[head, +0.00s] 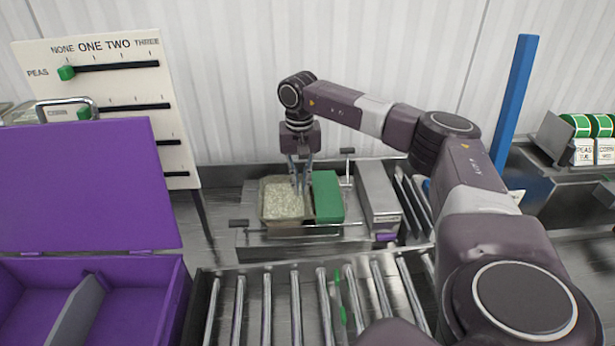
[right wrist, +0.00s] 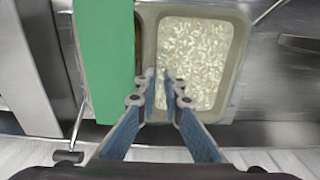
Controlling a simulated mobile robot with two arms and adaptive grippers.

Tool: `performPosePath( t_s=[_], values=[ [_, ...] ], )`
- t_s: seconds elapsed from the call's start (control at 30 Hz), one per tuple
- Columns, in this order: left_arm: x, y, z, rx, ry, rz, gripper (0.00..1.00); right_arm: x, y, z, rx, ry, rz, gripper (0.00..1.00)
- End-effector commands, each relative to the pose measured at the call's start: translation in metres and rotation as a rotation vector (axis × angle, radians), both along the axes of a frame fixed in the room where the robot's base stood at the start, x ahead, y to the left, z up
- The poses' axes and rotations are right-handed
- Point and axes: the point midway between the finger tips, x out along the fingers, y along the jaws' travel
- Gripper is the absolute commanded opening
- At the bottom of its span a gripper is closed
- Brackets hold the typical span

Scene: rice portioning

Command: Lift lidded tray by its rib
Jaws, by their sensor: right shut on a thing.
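The tray (head: 264,217) sits in a metal station behind the rollers, with pale rice (head: 283,200) in its left compartment. A green lid (head: 327,198) covers its right side. In the right wrist view the tray (right wrist: 241,50) shows rice on the right and the green lid (right wrist: 106,60) on the left. My right gripper (head: 300,182) points down over the tray between rice and lid. In the right wrist view its fingertips (right wrist: 159,75) are closed on the tray's rib (right wrist: 150,40). Whether the tray is clear of the station cannot be told. My left gripper is not in view.
A roller conveyor (head: 295,305) runs in front of the station. A purple box (head: 160,300) with a raised lid and a divider stands at left. A slider board (head: 120,110) is behind it. A metal dispenser block (head: 377,190) and a blue post (head: 518,110) are to the right.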

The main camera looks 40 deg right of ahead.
Motion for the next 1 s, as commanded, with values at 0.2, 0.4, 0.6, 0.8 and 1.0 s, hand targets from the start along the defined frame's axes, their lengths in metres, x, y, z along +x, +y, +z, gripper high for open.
performPosePath(
  t_s=[0.2, 0.4, 0.6, 0.8, 1.0],
  values=[
    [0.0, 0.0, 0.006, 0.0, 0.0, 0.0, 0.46, 0.001, 0.0, 0.008, 0.0, -0.003, 0.0, 0.0],
    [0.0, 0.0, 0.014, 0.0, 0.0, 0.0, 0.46, 0.001, 0.0, 0.018, 0.001, -0.002, 0.0, 0.0],
    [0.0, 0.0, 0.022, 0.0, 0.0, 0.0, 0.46, 0.001, 0.0, 0.028, 0.001, -0.002, 0.0, 0.0],
    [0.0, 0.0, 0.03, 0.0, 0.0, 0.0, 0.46, 0.001, 0.0, 0.037, 0.0, -0.003, 0.0, 0.0],
    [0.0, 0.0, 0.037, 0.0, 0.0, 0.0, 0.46, 0.001, 0.0, 0.046, 0.0, -0.003, 0.0, 0.0]
  ],
)
